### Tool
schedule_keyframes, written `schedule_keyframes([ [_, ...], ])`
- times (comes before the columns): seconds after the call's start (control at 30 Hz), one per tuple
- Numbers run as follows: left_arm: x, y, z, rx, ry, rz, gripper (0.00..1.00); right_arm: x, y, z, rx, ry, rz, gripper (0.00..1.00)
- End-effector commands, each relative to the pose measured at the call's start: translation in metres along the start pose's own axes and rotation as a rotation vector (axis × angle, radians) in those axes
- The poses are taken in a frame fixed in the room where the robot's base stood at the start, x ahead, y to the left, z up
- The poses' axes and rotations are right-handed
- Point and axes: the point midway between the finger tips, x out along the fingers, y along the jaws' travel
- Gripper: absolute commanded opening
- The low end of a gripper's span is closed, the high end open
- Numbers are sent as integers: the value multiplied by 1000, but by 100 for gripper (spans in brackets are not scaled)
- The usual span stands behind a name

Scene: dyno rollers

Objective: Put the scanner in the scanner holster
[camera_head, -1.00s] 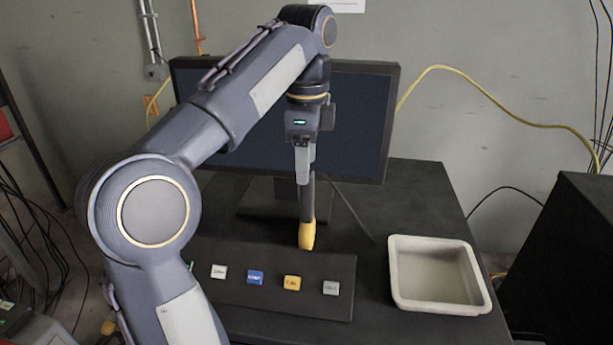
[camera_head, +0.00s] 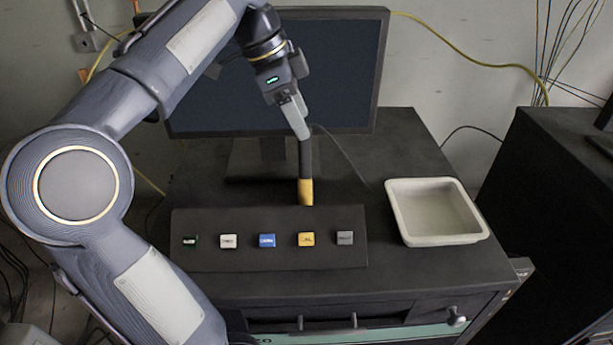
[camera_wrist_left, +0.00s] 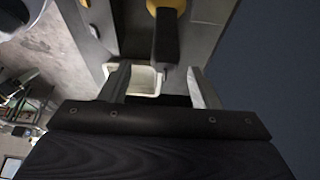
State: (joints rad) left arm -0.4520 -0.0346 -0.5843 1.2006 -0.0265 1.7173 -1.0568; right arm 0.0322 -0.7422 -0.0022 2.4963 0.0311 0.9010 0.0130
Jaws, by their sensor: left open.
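A dark, upright bar with a yellow lower end (camera_head: 305,190), which looks like the scanner, shows below my left gripper and behind the button panel. It also shows in the left wrist view as a yellow part and black handle (camera_wrist_left: 166,40). My left gripper (camera_head: 296,120) points down at the bar's upper end. In the wrist view its two fingers (camera_wrist_left: 160,88) are spread, with the black handle's near end in line with the gap. I cannot tell whether they touch it. I cannot make out a holster. My right gripper is not in view.
A sloped black panel (camera_head: 270,258) with several coloured buttons lies at the front of the black table. A white open bin (camera_head: 397,222) stands at the right. A monitor (camera_head: 345,75) stands behind. A black cabinet (camera_head: 550,190) is further right. The table between monitor and bin is clear.

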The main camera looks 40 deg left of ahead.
Motion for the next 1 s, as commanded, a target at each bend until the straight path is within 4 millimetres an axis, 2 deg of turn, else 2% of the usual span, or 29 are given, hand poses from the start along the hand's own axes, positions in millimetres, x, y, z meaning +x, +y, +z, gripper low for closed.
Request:
schedule_keyframes([
  [0.3, 42, -6, 3, 1, -1, 1, 56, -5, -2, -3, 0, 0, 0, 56],
  [0.57, 45, -6, 3, 0, -1, -1, 56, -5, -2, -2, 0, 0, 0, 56],
  [0.67, 45, -6, 3, 0, -1, -1, 46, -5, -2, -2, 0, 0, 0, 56],
  [1.0, 45, -6, 3, 0, -1, -1, 1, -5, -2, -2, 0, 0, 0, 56],
])
